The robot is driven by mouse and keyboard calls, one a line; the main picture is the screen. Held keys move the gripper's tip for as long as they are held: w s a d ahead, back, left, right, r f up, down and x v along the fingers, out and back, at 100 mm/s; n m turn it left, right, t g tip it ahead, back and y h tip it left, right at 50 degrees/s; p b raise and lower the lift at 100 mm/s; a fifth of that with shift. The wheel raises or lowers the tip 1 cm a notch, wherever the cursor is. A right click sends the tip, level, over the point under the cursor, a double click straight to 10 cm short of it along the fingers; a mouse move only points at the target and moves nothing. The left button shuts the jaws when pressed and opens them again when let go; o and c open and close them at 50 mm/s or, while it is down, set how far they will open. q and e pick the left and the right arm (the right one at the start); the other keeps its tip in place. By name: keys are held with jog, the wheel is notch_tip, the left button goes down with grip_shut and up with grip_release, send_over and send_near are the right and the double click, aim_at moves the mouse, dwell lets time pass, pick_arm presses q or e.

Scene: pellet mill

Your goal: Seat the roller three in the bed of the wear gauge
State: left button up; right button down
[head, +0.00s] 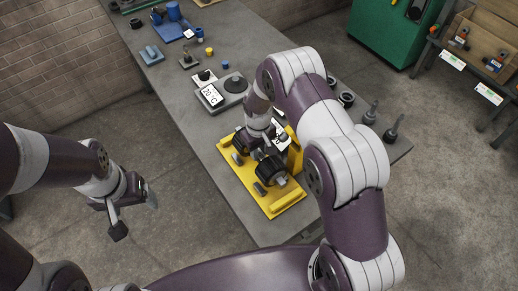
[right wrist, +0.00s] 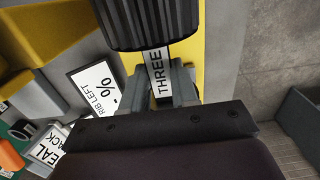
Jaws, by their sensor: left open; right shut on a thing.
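The yellow wear gauge (head: 285,203) sits near the front end of the grey bench in the head view. My right gripper (head: 259,152) is over it, shut on roller three (head: 269,171), a dark ribbed cylinder. In the right wrist view the black ribbed shell of roller three (right wrist: 150,20) shows at the top, with its THREE label between the fingers (right wrist: 162,85). Yellow shows beneath. Whether the roller touches the bed is hidden. My left gripper (head: 134,214) is open and empty, over the floor left of the bench.
A grey device with a 20 °C label (head: 211,95) stands behind the gauge. Small blue and yellow parts lie further back. Dark rings (head: 346,99) and upright tools (head: 393,128) stand at the bench's right.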

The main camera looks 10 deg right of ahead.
jog(key=shift+w, duration=0.2)
jog(key=shift+f+b, duration=0.35)
jog(key=shift+b, duration=0.05)
jog(key=shift+f, duration=0.15)
jog(key=shift+f+b, duration=0.6)
jog(key=shift+b, duration=0.05)
jog(key=shift+f+b, duration=0.4)
jog(key=shift+f, duration=0.05)
dwell(0.9)
